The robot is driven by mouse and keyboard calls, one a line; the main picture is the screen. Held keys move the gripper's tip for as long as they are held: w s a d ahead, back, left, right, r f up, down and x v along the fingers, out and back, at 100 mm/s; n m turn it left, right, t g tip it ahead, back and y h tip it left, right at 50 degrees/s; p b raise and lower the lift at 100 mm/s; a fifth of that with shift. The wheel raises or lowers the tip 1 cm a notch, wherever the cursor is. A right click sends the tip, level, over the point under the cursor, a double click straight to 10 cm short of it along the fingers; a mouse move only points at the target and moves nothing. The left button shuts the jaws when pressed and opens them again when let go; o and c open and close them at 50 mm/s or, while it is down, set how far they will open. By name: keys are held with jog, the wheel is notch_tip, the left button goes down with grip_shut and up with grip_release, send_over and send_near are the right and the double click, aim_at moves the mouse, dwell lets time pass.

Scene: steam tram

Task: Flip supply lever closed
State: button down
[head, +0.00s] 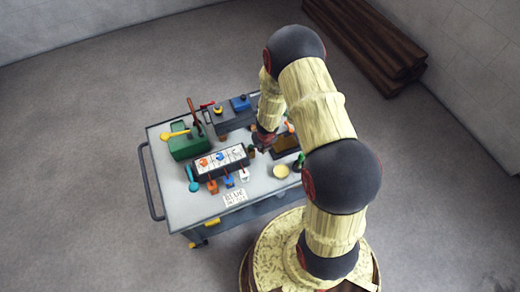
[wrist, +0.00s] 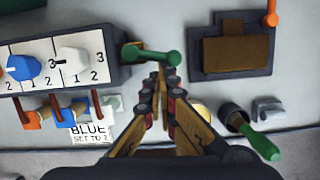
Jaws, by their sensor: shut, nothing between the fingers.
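A green lever (wrist: 152,56) with a rounded end lies sideways at the right end of the dial panel (wrist: 118,72), by a small tan block. I cannot tell from any label whether it is the supply lever. It also shows small in the head view (head: 251,148). My gripper (wrist: 160,78) is shut and empty, with its tips just below the green lever in the wrist view; I cannot tell whether they touch it. In the head view my gripper (head: 265,146) hangs over the cart beside the panel, partly hidden by my arm.
The panel has a blue dial (wrist: 22,68) and a white dial (wrist: 74,61). Colored levers hang below it near a "BLUE SET TO 2" card (wrist: 90,132). A dark tray (wrist: 232,48), an orange lever (wrist: 271,14) and a green-handled tool (wrist: 258,142) in a dark cup stand right.

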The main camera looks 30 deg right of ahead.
jog(key=shift+w+d+n, duration=0.2)
jog(key=shift+n, duration=0.4)
dwell(0.5)
